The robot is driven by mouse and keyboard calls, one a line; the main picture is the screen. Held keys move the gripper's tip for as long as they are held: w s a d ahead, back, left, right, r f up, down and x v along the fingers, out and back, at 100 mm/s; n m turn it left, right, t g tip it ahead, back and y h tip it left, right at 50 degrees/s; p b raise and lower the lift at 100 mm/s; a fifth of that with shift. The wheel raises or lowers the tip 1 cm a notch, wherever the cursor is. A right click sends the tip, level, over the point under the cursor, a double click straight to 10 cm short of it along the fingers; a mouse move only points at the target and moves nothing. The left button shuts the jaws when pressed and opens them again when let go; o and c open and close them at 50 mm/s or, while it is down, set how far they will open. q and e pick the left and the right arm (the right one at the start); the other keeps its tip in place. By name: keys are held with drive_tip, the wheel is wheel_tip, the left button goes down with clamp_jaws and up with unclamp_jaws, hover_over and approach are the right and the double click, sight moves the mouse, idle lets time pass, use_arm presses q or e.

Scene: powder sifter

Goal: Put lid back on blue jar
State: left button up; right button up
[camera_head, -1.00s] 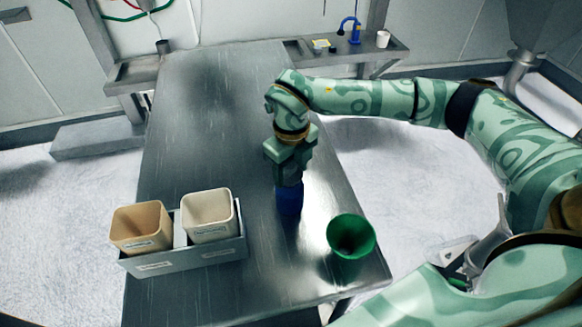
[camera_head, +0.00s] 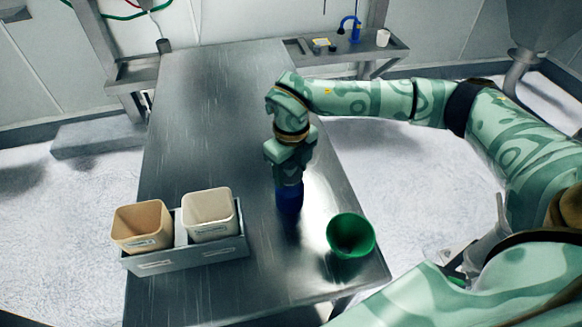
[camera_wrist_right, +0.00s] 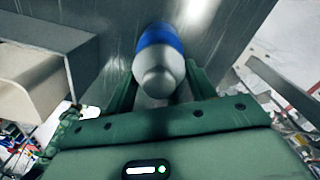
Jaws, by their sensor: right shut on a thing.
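The blue jar (camera_head: 289,197) stands upright on the metal table, directly below my right gripper (camera_head: 290,178). In the right wrist view, the jar's blue band (camera_wrist_right: 161,38) shows beyond a pale grey, rounded lid (camera_wrist_right: 158,75). The lid sits between the two fingers of my right gripper (camera_wrist_right: 160,88), which is shut on it. The lid lines up with the jar; I cannot tell whether it is fully seated. In the head view the fingers hide the lid. My left gripper is not in view.
A green cup (camera_head: 351,236) stands right of the jar near the table edge. A grey holder (camera_head: 190,258) with a tan bin (camera_head: 141,226) and a cream bin (camera_head: 209,214) stands at the left. The table's far part (camera_head: 205,110) is clear.

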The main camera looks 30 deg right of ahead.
idle(0.4)
drive_tip(key=o, duration=1.5)
drive_tip(key=shift+c, duration=0.2)
drive_tip(key=shift+r+p, duration=3.1)
drive_tip(key=shift+r, duration=0.45)
clamp_jaws()
